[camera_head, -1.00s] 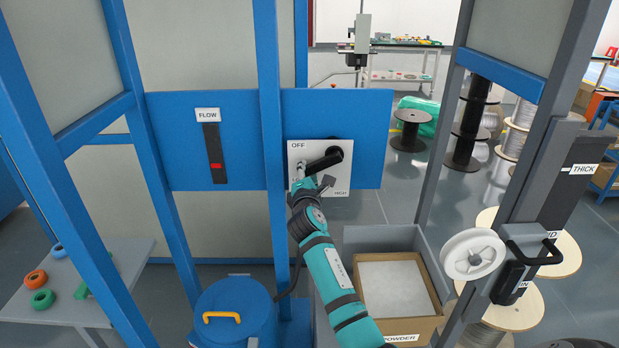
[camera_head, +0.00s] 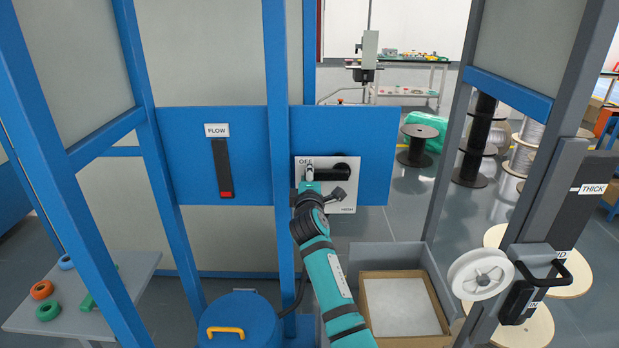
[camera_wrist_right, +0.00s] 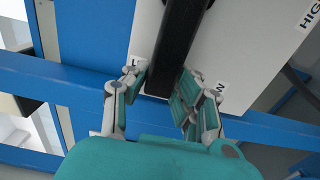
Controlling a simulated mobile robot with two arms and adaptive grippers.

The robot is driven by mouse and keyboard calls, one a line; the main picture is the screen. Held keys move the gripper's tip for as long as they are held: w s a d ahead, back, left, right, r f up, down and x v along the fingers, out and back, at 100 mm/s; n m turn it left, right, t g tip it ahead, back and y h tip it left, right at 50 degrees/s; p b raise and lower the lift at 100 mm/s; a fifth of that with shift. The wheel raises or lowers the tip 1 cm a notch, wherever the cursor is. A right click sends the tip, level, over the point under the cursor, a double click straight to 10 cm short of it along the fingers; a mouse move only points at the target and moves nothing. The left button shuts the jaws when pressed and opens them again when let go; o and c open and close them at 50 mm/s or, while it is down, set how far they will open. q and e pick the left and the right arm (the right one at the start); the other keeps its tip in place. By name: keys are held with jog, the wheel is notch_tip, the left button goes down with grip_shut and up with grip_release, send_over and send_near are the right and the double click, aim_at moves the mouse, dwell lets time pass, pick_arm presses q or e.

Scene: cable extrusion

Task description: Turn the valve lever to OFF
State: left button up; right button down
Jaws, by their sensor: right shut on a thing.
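The black valve lever (camera_head: 324,168) sits on a white plate (camera_head: 346,201) on the blue panel. In the right wrist view the lever (camera_wrist_right: 181,40) runs down between the two fingers of the gripper (camera_wrist_right: 160,82). A HIGH label is at the plate's lower right; the LOW label is partly covered. My left gripper is not in view.
A FLOW gauge (camera_head: 221,165) on the panel's left has a red mark at its bottom. A blue upright post (camera_head: 276,120) stands just left of the plate. Below are a blue lidded drum (camera_head: 240,320) and a powder box (camera_head: 403,306). A white spool (camera_head: 480,274) is at right.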

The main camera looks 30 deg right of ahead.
jog(key=c, duration=1)
grip_release()
jog(key=shift+c, duration=0.2)
jog(key=v, duration=1.2)
jog(key=shift+s, duration=0.1)
